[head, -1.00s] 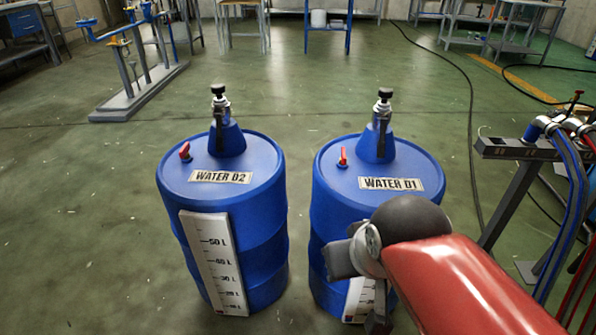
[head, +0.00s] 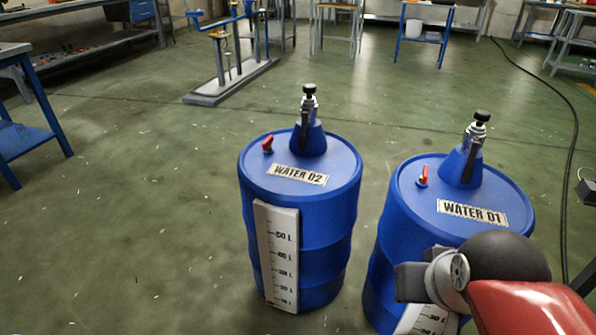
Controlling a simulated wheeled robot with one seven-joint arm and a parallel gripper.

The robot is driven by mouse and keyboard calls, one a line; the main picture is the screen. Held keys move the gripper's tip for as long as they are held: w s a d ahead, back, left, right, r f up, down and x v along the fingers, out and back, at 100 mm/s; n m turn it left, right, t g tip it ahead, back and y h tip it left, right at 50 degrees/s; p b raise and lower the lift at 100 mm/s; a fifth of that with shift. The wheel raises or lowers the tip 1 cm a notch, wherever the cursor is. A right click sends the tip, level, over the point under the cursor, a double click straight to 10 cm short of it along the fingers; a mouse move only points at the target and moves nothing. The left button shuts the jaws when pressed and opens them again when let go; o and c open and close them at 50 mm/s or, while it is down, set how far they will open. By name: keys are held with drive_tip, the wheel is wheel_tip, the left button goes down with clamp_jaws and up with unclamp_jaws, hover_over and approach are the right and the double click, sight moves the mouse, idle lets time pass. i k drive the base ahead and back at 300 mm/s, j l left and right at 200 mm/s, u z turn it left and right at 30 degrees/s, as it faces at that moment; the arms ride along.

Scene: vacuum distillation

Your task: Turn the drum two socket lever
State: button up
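The blue drum labelled WATER 02 (head: 345,205) stands upright on the floor near the middle of the head view. On its top is a blue cone with a metal socket and black cap (head: 309,103), with a dark lever (head: 304,128) hanging down its side. A small red lever (head: 268,144) stands at the left of the drum's top. My gripper (head: 404,283) is at the lower right, in front of the WATER 01 drum and apart from drum two. Its fingers are seen side-on and dark, so its opening is unclear.
The WATER 01 drum (head: 400,213) stands close to the right of drum two, partly hidden by my arm. A blue-legged table (head: 45,105) is at the left and a pipe stand (head: 230,82) behind. The floor left of drum two is clear.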

sight(302, 139)
drive_tip(key=i+j, duration=0.35)
drive_tip(key=i+j+u, duration=0.1)
drive_tip(key=i+j, duration=0.3)
drive_tip(key=j, duration=0.2)
